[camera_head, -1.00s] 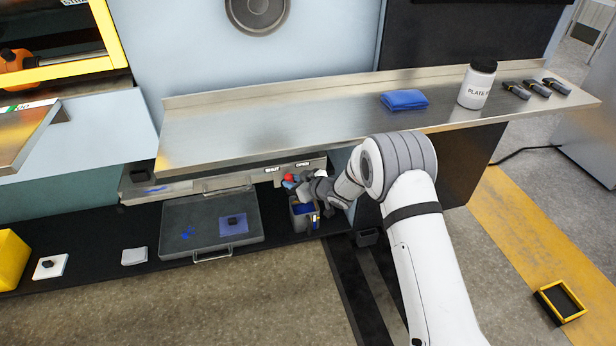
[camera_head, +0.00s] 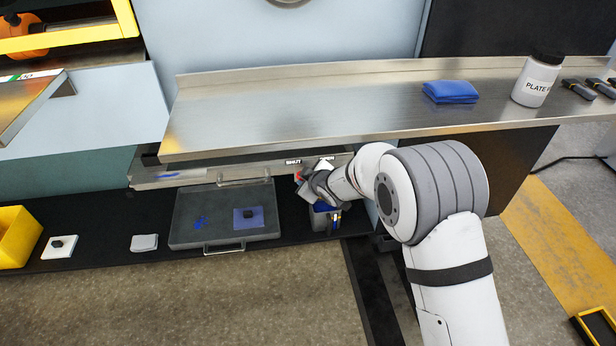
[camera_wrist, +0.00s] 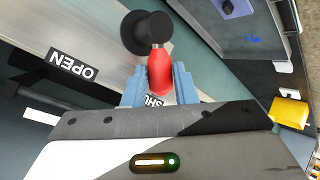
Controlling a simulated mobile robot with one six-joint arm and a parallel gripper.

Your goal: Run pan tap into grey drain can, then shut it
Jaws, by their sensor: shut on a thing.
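The tap has a red handle (camera_wrist: 160,72) on a round black hub (camera_wrist: 147,34), set on a metal front face. My gripper (camera_wrist: 160,90) is shut on the red handle, one blue-grey finger on each side. The handle points from the hub toward the SHUT label, which my gripper partly covers; the OPEN label (camera_wrist: 73,65) lies to the left. In the head view my gripper (camera_head: 308,186) is at the metal pan front (camera_head: 235,170), under the bench. The grey drain can (camera_head: 320,222) stands below it, partly hidden, with blue at its top. Any flow from the tap is hidden.
The steel bench (camera_head: 300,105) overhangs the tap; a blue cloth (camera_head: 450,92) and a white bottle (camera_head: 537,82) stand on it. A dark grey tray (camera_head: 190,225) lies left of the can. A yellow bin (camera_head: 18,240) is at far left.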

